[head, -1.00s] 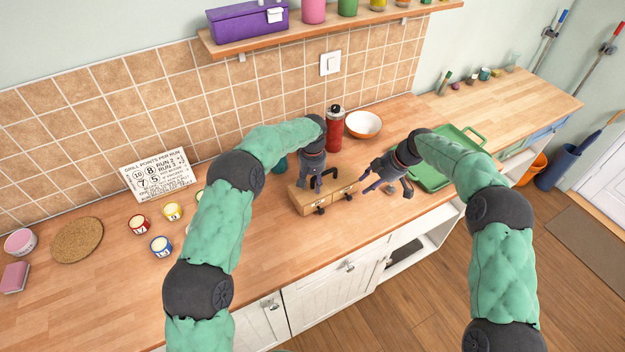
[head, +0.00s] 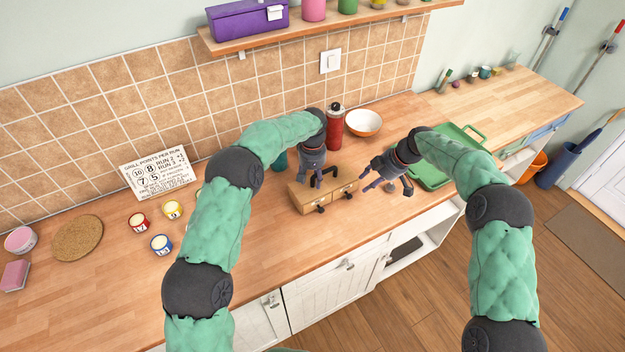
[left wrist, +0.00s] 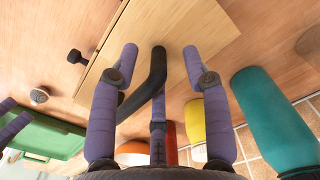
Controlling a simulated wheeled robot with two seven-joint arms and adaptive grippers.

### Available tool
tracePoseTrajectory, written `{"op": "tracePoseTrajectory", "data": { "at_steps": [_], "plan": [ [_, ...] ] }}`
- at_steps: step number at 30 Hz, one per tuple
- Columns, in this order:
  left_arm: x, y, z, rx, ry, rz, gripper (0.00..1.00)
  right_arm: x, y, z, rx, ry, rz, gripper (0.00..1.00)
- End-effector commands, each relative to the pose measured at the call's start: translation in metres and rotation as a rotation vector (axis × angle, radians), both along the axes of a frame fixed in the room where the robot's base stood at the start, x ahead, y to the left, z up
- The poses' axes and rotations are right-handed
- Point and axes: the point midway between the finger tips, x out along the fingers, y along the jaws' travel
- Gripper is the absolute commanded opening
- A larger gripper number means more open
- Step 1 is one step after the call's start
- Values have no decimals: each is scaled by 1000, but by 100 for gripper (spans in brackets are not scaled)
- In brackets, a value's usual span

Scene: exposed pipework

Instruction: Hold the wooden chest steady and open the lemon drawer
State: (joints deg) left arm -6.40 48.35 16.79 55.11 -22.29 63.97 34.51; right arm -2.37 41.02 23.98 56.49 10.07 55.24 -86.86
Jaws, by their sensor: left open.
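The small wooden chest (head: 310,197) stands on the counter with two front drawers, dark knobs and a dark handle (head: 325,173) on top. I cannot make out which drawer is the lemon drawer. My left gripper (head: 313,181) is open over the chest top. In the left wrist view, the chest top (left wrist: 192,25) lies beyond its fingers, and the dark handle (left wrist: 150,85) lies between them, with gaps on both sides. A drawer knob (left wrist: 75,56) shows there too. My right gripper (head: 387,189) is open and empty, right of the chest and apart from it.
A red bottle (head: 335,127) and a bowl (head: 363,122) stand behind the chest. A green tray (head: 437,180) lies to the right, behind my right arm. Several small tins, including a blue one (head: 161,245), stand left. The counter's front edge is close to the chest.

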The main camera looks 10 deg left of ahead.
Motion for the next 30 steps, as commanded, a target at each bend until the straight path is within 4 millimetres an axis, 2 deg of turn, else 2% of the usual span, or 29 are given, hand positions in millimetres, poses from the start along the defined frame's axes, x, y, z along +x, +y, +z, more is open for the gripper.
{"op": "tracePoseTrajectory", "data": {
  "at_steps": [9, 15, 21, 30],
  "plan": [
    [1, 0, 64, 0, -5, -1, 48, 0, 0, 0, 0, 0, 0, 39],
    [1, -1, 92, -1, -3, 0, 48, 0, 0, 0, 0, 0, 0, 39],
    [1, -1, 104, -1, -1, 0, 48, 0, 0, 0, 0, 0, 0, 39],
    [0, 0, 105, -1, -1, 0, 48, 0, 0, 0, 0, 0, 0, 39]
  ]
}}
